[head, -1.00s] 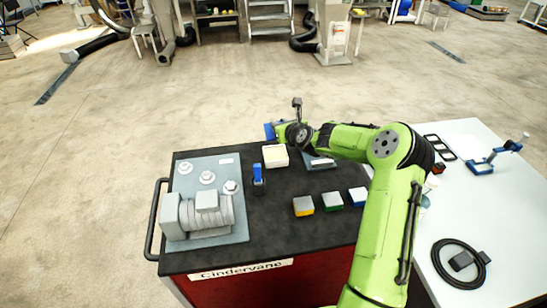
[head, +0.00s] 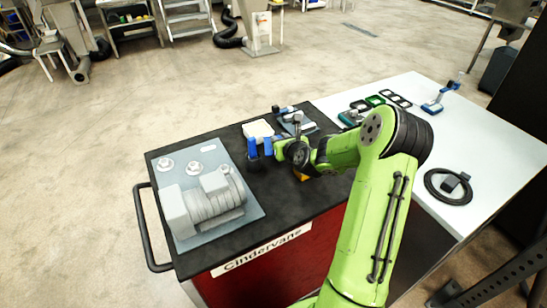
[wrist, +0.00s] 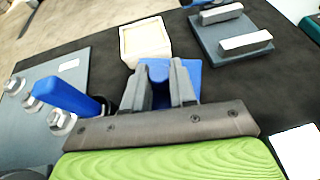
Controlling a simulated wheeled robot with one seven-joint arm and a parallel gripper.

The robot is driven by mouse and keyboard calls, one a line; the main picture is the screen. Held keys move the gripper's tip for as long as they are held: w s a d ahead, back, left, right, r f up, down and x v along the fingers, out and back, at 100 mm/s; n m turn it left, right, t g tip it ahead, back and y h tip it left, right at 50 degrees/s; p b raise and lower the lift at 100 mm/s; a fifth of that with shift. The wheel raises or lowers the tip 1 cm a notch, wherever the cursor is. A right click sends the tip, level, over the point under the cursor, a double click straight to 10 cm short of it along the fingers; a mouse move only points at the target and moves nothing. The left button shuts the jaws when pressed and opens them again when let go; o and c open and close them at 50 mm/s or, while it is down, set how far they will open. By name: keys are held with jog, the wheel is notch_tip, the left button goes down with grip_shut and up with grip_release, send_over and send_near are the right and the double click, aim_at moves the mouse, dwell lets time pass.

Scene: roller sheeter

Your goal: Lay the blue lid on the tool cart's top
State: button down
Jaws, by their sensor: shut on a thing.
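The blue lid (head: 267,146) is between the fingers of my gripper (head: 279,149), which is shut on it. In the wrist view the lid (wrist: 157,72) shows between and behind the two grey fingers, which hide part of it. The gripper is over the middle of the tool cart's black top (head: 290,208), on the near side of a cream tray. I cannot tell whether the lid touches the top. The cart has a red front and a side handle.
A blue-handled tool (wrist: 65,98) stands close left of the gripper. The cream tray (wrist: 146,42) and a slate plate with bars (wrist: 228,38) lie beyond. A grey plate with a motor (head: 207,203) fills the cart's left. A white table (head: 480,150) adjoins at right.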

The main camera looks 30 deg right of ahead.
jog(key=f+b, duration=0.1)
jog(key=f, duration=0.3)
jog(key=shift+a, duration=0.2)
jog(key=shift+a+f, duration=0.1)
jog(key=c, duration=0.9)
grip_release()
jog(key=shift+r, duration=0.2)
jog(key=v, duration=1.2)
